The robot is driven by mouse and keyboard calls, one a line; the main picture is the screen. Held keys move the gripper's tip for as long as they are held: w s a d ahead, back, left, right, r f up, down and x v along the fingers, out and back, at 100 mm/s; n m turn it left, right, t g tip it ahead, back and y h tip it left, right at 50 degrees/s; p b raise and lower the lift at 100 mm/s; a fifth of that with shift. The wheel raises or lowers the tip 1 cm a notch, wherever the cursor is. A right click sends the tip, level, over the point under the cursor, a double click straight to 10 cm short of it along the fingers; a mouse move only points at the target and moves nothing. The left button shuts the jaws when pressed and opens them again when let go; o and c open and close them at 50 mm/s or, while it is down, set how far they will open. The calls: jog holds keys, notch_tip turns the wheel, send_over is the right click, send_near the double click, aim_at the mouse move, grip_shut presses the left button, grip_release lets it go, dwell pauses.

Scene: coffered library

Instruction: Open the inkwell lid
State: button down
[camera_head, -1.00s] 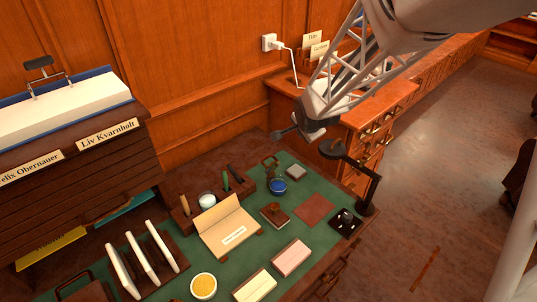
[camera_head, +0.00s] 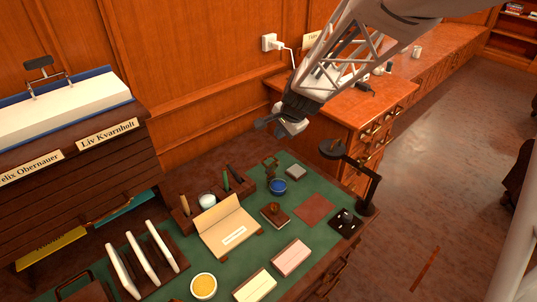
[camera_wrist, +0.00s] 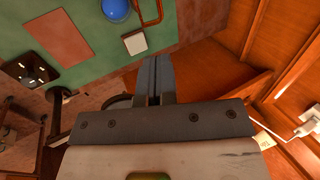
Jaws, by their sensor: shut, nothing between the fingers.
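A black square stand with a dark rounded knob and glassy glints (camera_head: 346,220), probably the inkwell, sits at the right edge of the green desk mat. It also shows at the left of the wrist view (camera_wrist: 30,70). Whether its lid is shut is too small to tell. A small round pot with a blue top (camera_head: 278,187) stands farther back and shows in the wrist view (camera_wrist: 116,9). My gripper (camera_head: 262,123) is shut and empty, high above the back of the desk, apart from both. Its fingers (camera_wrist: 153,62) lie together in the wrist view.
A dark desk lamp (camera_head: 368,190) rises close to the black stand. A pen rack (camera_head: 222,190), a brown stamp block (camera_head: 274,214) and a reddish pad (camera_head: 315,208) crowd the green mat (camera_head: 265,240). A drawer cabinet (camera_head: 350,125) stands behind my gripper.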

jog(key=shift+f, duration=0.15)
jog(key=x, duration=1.3)
jog(key=shift+f, duration=0.4)
jog(key=shift+w+a+f, duration=0.25)
jog(key=shift+w+a, duration=0.55)
jog(key=shift+s+d, duration=0.15)
jog(key=shift+s+d, duration=0.4)
jog(key=shift+r, duration=0.1)
dwell(0.4)
